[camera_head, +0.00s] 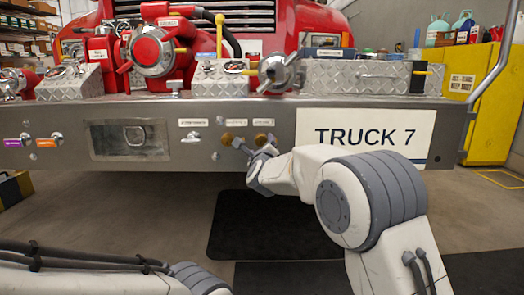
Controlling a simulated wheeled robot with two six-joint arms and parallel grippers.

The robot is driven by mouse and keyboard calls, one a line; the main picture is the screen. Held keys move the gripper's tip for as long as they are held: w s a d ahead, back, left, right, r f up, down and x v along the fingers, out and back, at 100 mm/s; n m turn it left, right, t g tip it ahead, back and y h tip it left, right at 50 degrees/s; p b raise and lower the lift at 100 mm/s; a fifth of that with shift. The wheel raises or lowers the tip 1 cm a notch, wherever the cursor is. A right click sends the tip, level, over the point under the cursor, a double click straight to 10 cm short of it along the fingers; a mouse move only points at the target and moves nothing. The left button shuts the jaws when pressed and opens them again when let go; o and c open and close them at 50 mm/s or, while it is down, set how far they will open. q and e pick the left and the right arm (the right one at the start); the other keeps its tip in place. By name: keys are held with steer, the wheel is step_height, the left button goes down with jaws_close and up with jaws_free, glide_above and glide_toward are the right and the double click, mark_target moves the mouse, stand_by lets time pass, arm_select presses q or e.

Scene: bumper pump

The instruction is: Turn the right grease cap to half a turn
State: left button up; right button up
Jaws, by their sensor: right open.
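Two small brass grease caps are on the front of the silver bumper (60,120), each below a white label. The left cap (227,138) shows clearly. The right cap (261,138) is partly covered by my right gripper (255,144). This gripper is open, its fingers spread at and just below the right cap. I cannot tell whether they touch it. My left arm shows at the bottom left, but its gripper is out of view.
The "TRUCK 7" plate (365,138) is right of the caps, close above my right arm. A metal toggle (191,137) and a recessed panel (130,138) are left of them. Valves and diamond-plate boxes (355,77) top the bumper. A dark mat (250,235) lies below.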

steer(key=shift+s+p, duration=0.35)
steer(key=shift+s, duration=1.7)
steer(key=shift+d+f, duration=0.1)
